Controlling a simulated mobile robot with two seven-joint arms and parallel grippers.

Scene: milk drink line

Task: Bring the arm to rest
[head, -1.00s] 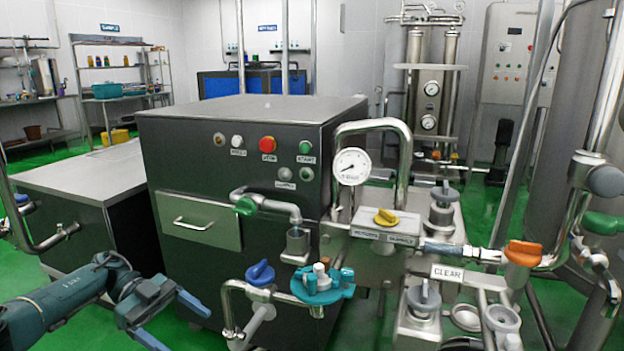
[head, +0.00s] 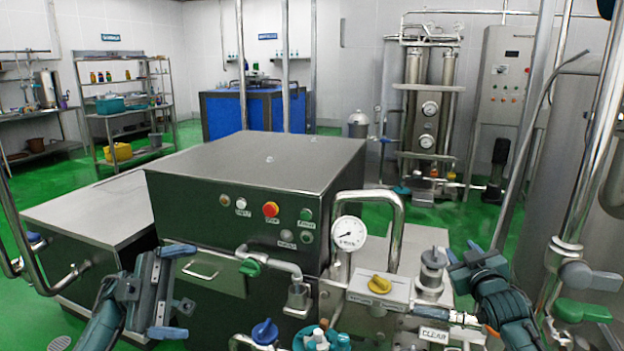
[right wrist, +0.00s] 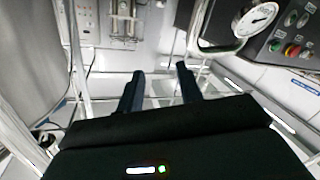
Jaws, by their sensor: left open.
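My left gripper (head: 172,291) is at the lower left of the head view, in front of the dark steel cabinet. Its two blue-tipped fingers are spread apart with nothing between them. My right gripper (head: 463,251) is at the right of the head view, just right of a steel valve fitting (head: 432,275). In the right wrist view, the right gripper (right wrist: 160,75) shows two dark fingers well apart with nothing held between them.
The dark cabinet (head: 250,175) with buttons stands in the centre. Green floor (head: 375,222) is open behind the cabinet.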

